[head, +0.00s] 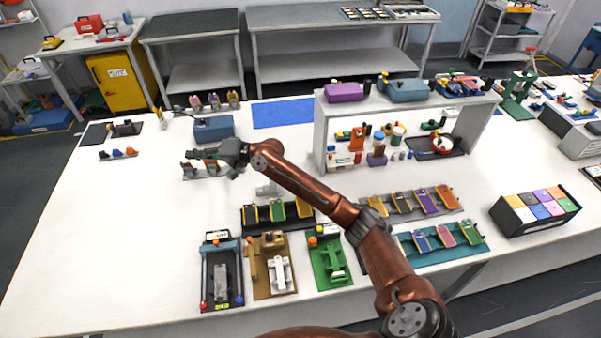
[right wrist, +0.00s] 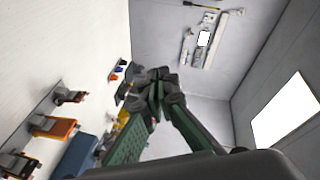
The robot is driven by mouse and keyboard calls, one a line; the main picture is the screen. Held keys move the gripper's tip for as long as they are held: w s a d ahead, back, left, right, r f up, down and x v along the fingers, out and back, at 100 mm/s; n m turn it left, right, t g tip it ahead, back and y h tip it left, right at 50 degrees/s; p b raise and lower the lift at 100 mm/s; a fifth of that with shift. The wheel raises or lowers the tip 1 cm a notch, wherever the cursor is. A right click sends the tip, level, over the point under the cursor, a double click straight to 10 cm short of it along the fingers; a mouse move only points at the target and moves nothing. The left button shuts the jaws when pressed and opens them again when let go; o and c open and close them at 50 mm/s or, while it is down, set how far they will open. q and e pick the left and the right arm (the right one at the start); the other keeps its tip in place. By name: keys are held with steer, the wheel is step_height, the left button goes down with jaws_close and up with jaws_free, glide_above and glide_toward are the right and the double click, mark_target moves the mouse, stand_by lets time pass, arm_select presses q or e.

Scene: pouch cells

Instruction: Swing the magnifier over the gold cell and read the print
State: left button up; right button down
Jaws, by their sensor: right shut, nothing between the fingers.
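My right gripper (head: 192,154) is shut and empty, over the left part of the white table. In the right wrist view its dark green fingers (right wrist: 156,82) are together. I cannot pick out the magnifier with certainty, and no print is legible. Several coloured cells lie in racks. The black rack holds gold-yellow and green cells, one gold-yellow cell (head: 304,208) at its right end. I cannot tell which is the task's gold cell. My gripper is left of and beyond these racks, touching none. My left gripper is out of view.
A blue box (head: 213,128) and a row of small stands (head: 213,101) are beyond my gripper. A grey shelf unit (head: 319,135) stands right of centre. Fixtures, including a green one (head: 330,263), line the front edge. The table's left front is clear.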

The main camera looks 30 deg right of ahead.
steer(key=s+d+f+g+h, duration=0.2)
steer(key=s+d+f+h, duration=0.15)
steer(key=d, duration=0.85)
steer(key=s+d+f+n+g+h+p, duration=0.1)
steer(key=s+d+f+g+h, duration=0.25)
steer(key=d, duration=0.75)
steer(key=s+d+f+g+h, duration=0.1)
steer(key=d+f+h, duration=0.45)
steer(key=d, duration=0.65)
steer(key=x, duration=0.9)
steer(key=shift+h, duration=0.25)
steer(key=shift+s+a+f, duration=0.1)
steer(key=shift+s+a, duration=0.05)
steer(key=shift+s, duration=0.9)
steer(key=shift+s+a, duration=0.1)
steer(key=shift+s, duration=1)
